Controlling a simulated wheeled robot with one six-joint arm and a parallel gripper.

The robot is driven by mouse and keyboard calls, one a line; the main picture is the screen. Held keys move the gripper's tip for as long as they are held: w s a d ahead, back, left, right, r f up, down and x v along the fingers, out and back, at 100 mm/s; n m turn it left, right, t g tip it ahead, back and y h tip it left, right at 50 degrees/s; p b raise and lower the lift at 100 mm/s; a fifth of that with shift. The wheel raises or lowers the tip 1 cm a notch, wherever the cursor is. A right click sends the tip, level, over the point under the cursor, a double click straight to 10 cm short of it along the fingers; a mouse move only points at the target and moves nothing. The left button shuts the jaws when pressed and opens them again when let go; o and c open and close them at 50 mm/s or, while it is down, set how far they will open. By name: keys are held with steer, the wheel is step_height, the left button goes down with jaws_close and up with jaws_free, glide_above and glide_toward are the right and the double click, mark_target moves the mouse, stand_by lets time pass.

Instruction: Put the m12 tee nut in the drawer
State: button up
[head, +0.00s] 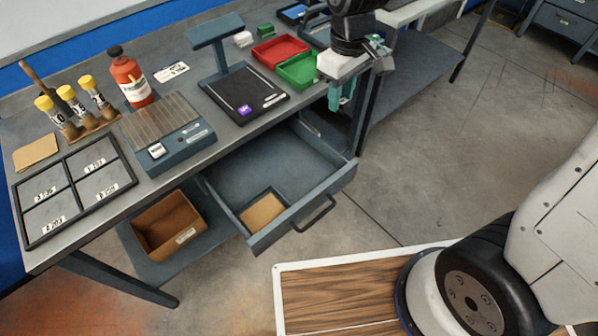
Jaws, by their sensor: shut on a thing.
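My gripper (341,100) has teal fingers pointing down at the bench's right front corner, to the right of the green tray. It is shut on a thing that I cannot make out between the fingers. I cannot pick out the m12 tee nut anywhere in this view. The drawer (287,162) under the bench is pulled open, with its handle (315,213) toward the front. A flat tan piece (262,210) lies in its front left part, and the rest of its floor looks bare. My gripper is above and behind the drawer's right side, apart from it.
Red (280,51) and green (297,70) trays stand near the gripper. A black pad (255,88) with a small purple thing (244,110) lies left of them. A slotted device (165,130), an orange bottle (130,76) and yellow-capped tubes are farther left. A cardboard box (168,226) sits below.

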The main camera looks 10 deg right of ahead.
steer(key=a+f, duration=0.3)
steer(key=f, duration=0.5)
steer(key=a+f, duration=0.4)
steer(key=f, duration=0.3)
steer(key=m, duration=0.1)
glide_above(299, 188)
step_height(299, 188, down, 11)
steer(key=shift+s+r, duration=0.1)
steer(key=shift+r, duration=0.1)
steer(key=shift+f, duration=2.35)
steer(key=o, duration=1.1)
steer(key=shift+f, duration=0.15)
step_height(299, 188, up, 12)
steer(key=shift+r, duration=0.25)
